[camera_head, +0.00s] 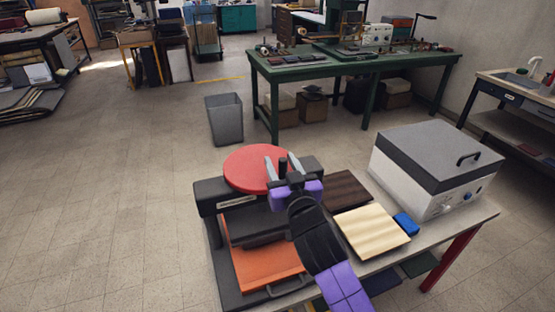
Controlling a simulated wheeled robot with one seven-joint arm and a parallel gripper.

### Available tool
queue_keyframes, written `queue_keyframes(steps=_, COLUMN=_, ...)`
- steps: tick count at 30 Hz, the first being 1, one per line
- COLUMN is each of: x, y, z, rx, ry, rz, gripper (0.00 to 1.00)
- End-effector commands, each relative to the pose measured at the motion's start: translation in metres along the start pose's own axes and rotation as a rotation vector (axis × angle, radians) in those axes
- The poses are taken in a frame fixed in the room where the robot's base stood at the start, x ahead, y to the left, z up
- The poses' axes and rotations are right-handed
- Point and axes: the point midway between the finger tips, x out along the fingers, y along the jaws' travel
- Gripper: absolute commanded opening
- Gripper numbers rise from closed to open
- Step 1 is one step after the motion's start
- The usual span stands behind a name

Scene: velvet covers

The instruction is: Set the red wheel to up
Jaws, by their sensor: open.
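The red wheel (247,167) is a flat red disc on top of a black press (212,193) at the left end of the near table. A dark upright knob or post stands near its right edge, between my fingers. My gripper (276,161) is over the right side of the wheel, with its two grey fingers spread on either side of the dark post. Whether the fingers touch the post or wheel cannot be told. My black and purple wrist hides part of the press front. An orange plate (265,262) lies in the lower part of the press.
On the near table (468,222), a dark board (345,188), a pale wooden board (371,231) and a blue block (406,223) lie right of the press. A grey-white box (437,166) with a lid stands further right. A grey bin (225,118) stands behind on the open floor.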

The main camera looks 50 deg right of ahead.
Motion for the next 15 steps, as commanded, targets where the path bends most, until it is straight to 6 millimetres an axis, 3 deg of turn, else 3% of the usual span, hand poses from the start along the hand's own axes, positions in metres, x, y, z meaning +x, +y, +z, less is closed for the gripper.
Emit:
queue_keyframes(steps=6, x=-0.032, y=-0.001, z=0.003, rx=0.0, ry=0.0, rz=-0.003, gripper=0.43)
queue_keyframes(steps=15, x=-0.042, y=-0.002, z=0.0, rx=0.001, ry=0.0, rz=-0.002, gripper=0.43)
